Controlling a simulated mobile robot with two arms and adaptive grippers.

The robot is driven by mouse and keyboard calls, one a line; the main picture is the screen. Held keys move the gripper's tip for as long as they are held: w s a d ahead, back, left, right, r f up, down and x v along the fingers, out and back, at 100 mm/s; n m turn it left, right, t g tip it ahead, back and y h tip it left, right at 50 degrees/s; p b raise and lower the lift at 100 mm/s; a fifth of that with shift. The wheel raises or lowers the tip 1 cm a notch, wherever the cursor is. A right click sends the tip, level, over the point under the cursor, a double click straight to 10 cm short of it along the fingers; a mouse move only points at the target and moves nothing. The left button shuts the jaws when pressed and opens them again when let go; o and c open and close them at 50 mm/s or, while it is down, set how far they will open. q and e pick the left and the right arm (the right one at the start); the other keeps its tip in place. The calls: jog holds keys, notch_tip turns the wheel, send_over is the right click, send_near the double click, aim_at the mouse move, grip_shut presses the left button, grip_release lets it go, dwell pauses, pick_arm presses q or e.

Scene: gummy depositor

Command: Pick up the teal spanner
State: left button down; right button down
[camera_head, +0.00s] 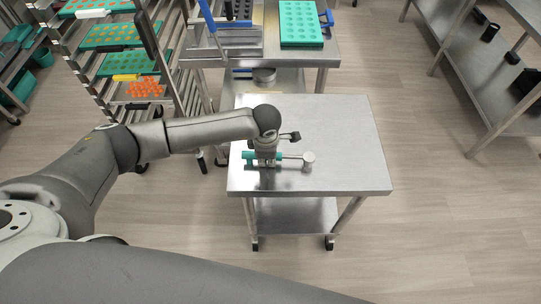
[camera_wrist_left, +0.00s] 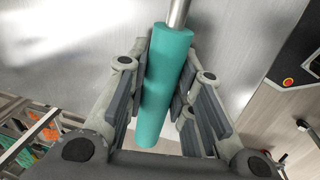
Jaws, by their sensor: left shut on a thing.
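The teal spanner (camera_head: 249,155) has a teal handle and a metal shaft with a round metal head at its right end. It lies across the front part of the steel cart top, or just above it; I cannot tell which. My left gripper (camera_head: 266,160) points down over the cart and is shut on the teal handle. In the left wrist view the handle (camera_wrist_left: 166,75) runs between the two finger pads of my left gripper (camera_wrist_left: 163,95), with the metal shaft leaving at the top. My right gripper is not in view.
The steel cart (camera_head: 340,140) is otherwise bare on top. Behind it stands a bench with a teal mould tray (camera_head: 300,22). A rack with teal trays (camera_head: 115,35) and orange gummies (camera_head: 145,88) is at the left. Steel shelving (camera_head: 455,60) stands at the right, with open floor between.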

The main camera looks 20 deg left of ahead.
pick_arm(q)
jog(key=shift+r, duration=0.15)
jog(key=shift+w+r, duration=0.1)
jog(key=shift+r, duration=0.1)
notch_tip(320, 180, up, 2)
jog(key=shift+r+b, duration=0.1)
jog(key=shift+b, duration=0.25)
jog(key=s+a+r+b, duration=0.2)
jog(key=s+r, duration=0.3)
jog(key=s, duration=0.1)
jog(key=s+a+r+b, duration=0.2)
jog(key=s+r, duration=0.3)
jog(key=s, duration=0.2)
jog(key=shift+s+a+b, duration=0.2)
jog(key=shift+a+b, duration=0.1)
jog(key=shift+b, duration=0.1)
jog(key=shift+r, duration=0.1)
jog(key=c, duration=2)
grip_release()
grip_shut()
